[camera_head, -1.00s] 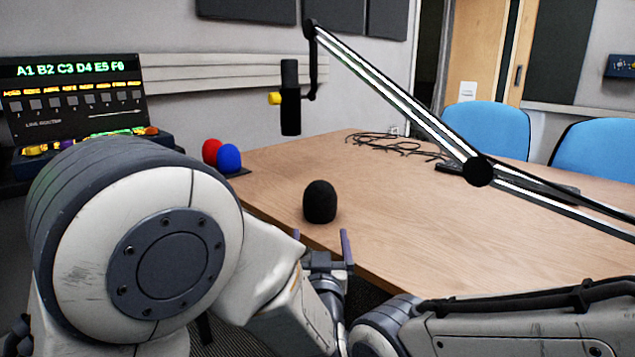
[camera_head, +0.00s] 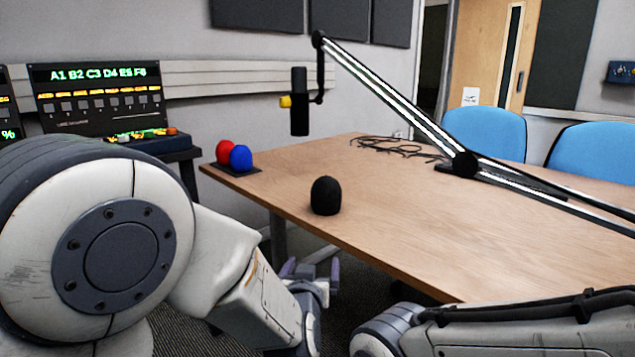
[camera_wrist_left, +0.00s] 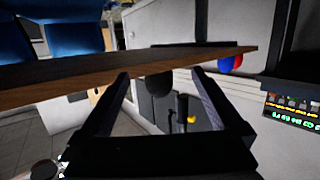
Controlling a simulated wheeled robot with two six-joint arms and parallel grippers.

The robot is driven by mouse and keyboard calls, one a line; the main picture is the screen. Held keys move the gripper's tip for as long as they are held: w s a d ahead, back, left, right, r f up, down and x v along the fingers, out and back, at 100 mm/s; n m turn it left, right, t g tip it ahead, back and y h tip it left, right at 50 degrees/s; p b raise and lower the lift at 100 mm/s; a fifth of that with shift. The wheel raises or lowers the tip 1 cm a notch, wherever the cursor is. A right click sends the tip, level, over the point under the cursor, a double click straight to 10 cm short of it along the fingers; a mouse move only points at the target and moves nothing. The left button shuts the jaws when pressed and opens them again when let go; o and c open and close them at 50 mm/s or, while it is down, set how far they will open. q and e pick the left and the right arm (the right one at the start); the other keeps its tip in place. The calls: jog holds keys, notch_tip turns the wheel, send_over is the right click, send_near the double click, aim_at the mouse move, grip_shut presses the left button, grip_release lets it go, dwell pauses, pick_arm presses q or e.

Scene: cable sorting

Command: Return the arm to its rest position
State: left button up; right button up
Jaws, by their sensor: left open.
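My left arm comes in from the left in the head view. Its gripper (camera_head: 312,268) is open and empty, low in front of the table's near edge. The two fingers stand apart in the left wrist view (camera_wrist_left: 158,78), with nothing between them. The wooden table (camera_head: 420,230) fills the middle and right. My right arm lies along the bottom right of the head view, and its gripper is out of the picture.
A black foam cover (camera_head: 326,196) stands near the table's near edge. Red (camera_head: 224,151) and blue (camera_head: 241,157) foam balls sit at the left corner. A microphone (camera_head: 299,102) hangs from a boom arm (camera_head: 400,95). Cables (camera_head: 395,146) lie farther back. A console (camera_head: 105,100) stands left.

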pick_arm(q)
jog(key=s+a+f+g+y, duration=0.1)
jog(key=s+a+f+g, duration=0.55)
jog(key=s+a, duration=0.25)
jog(key=s+a+f+g+y, duration=0.1)
jog(key=s+a+f+g, duration=0.55)
jog(key=s+a, duration=0.25)
jog(key=s+d+r+m+g+h+p, duration=0.1)
jog(key=s+d+r+m, duration=0.2)
jog(key=s+d, duration=0.4)
jog(key=s+d+r+m+g, duration=0.1)
jog(key=s+d+r+m, duration=0.3)
jog(key=s+d, duration=0.35)
notch_tip(320, 180, up, 37)
jog(key=p, duration=3.7)
jog(key=shift+w, duration=0.4)
